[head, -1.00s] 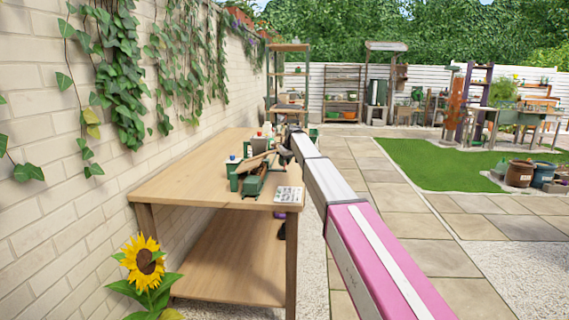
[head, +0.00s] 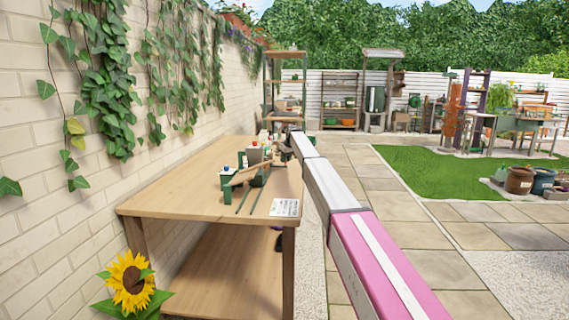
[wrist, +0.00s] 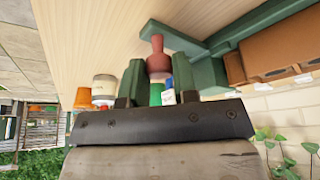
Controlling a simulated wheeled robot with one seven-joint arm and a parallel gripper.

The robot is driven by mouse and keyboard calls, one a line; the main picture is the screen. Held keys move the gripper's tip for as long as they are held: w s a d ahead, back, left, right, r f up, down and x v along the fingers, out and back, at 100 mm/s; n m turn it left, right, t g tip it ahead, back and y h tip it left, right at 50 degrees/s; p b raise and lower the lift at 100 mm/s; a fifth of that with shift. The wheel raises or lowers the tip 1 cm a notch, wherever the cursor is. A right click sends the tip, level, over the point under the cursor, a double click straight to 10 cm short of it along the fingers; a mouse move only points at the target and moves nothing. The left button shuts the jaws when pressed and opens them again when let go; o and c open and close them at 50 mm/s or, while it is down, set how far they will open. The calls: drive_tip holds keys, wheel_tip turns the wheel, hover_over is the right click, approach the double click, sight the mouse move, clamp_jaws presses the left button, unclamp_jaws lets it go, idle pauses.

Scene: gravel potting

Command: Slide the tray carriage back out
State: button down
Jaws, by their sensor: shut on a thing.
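The tray carriage (head: 261,178) is a small dark green piece on two thin green rails (head: 243,203) on the wooden bench. In the wrist view a green bar (wrist: 210,70) runs across the bench top, and a reddish-brown knob (wrist: 157,45) stands against it. My gripper (wrist: 157,70) has its two green fingers on either side of the knob and is shut on it. In the head view my gripper is small at the far end of my arm, beside the rig, and its fingers are hard to make out.
The bench (head: 170,195) has free room at its front left. A white card (head: 285,207) lies near its front edge. A brown wooden piece (head: 243,176) and a grey pot (head: 255,155) stand close by. An orange pot (wrist: 82,98) shows in the wrist view. The brick wall runs along the left.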

drive_tip(key=shift+w, duration=1.25)
drive_tip(key=c, duration=0.9)
unclamp_jaws()
drive_tip(key=shift+d, duration=0.1)
drive_tip(key=v, duration=1)
drive_tip(key=shift+s+r, duration=0.2)
drive_tip(key=shift+r, duration=0.15)
drive_tip(key=shift+d, duration=0.1)
